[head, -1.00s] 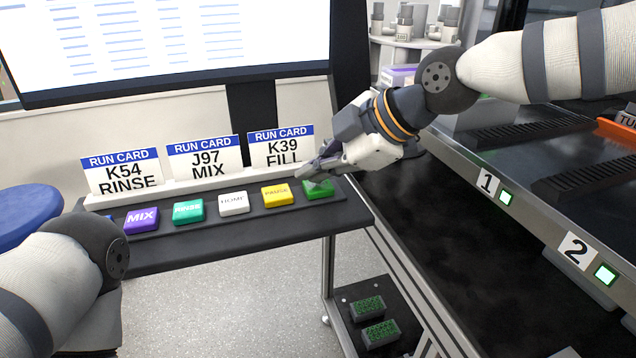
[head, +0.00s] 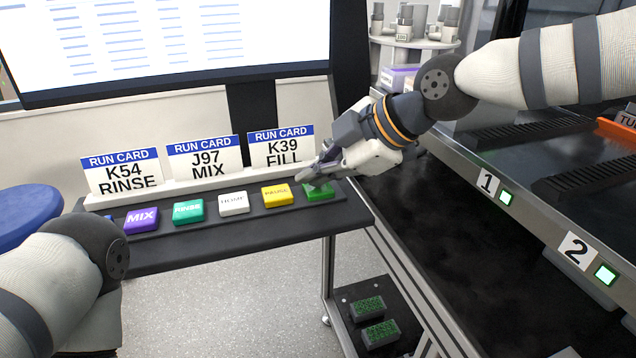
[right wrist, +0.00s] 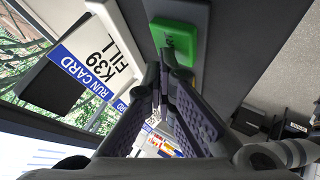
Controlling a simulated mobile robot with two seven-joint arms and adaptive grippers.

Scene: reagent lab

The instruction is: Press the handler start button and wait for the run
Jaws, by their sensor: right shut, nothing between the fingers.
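The green button (head: 319,192) is at the right end of the button row on the dark console shelf. My right gripper (head: 308,178) is shut and empty, with its fingertips at the green button, partly covering it. In the right wrist view the green button (right wrist: 181,47) lies just beyond the tips of the right gripper (right wrist: 166,62); I cannot tell for sure whether they touch. Its label is too unclear to read. My left gripper is out of view; only part of my left arm shows at the lower left.
Left of it stand the yellow PAUSE (head: 277,195), white HOME (head: 233,203), green-teal RINSE (head: 188,212) and purple MIX (head: 141,219) buttons. Run cards (head: 205,157) stand behind, under a monitor (head: 160,45). The handler deck (head: 540,165) with lit squares is at the right.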

